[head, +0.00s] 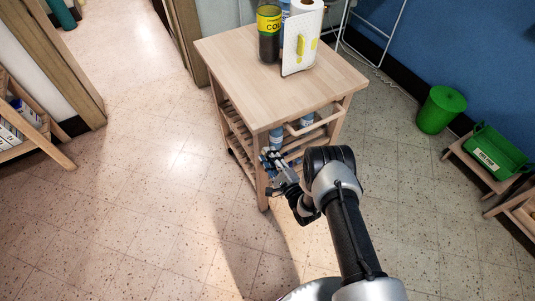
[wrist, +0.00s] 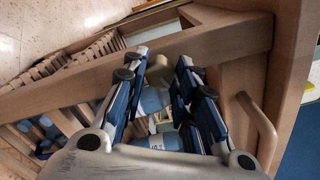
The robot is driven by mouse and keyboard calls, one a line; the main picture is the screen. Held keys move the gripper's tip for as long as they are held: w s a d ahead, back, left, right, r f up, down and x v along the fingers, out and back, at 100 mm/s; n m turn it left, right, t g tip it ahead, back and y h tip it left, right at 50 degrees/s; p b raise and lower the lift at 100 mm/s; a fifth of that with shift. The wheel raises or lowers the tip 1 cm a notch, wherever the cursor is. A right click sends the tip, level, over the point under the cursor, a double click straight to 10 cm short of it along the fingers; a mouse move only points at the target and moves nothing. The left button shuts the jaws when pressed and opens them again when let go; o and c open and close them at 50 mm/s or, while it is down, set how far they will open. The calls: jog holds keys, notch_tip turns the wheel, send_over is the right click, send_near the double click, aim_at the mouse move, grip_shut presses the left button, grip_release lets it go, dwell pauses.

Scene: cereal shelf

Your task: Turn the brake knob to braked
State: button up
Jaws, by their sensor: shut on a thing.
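The brake knob (wrist: 159,68) shows in the wrist view as a small tan piece between my fingertips, next to a wooden rail of the cart. My gripper (wrist: 160,62) is shut on it, one blue-padded finger on each side. The knob's turn angle and any braked mark cannot be made out. In the head view my gripper (head: 270,158) is at the front left leg of the wooden cart (head: 250,75), below the top. The knob is hidden there.
A bottle with a yellow label (head: 268,35), a paper roll (head: 306,7) and a white board (head: 299,45) stand on the cart top. A towel bar (head: 315,121) juts from its front. A green bin (head: 440,109) and green crate (head: 497,150) are at right.

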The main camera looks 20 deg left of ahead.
jog(key=m, duration=0.3)
jog(key=shift+m, duration=0.4)
jog(key=o, duration=0.7)
jog(key=shift+o, duration=0.2)
jog(key=p+v, duration=0.1)
jog(key=v, duration=0.5)
jog(key=shift+p, duration=0.4)
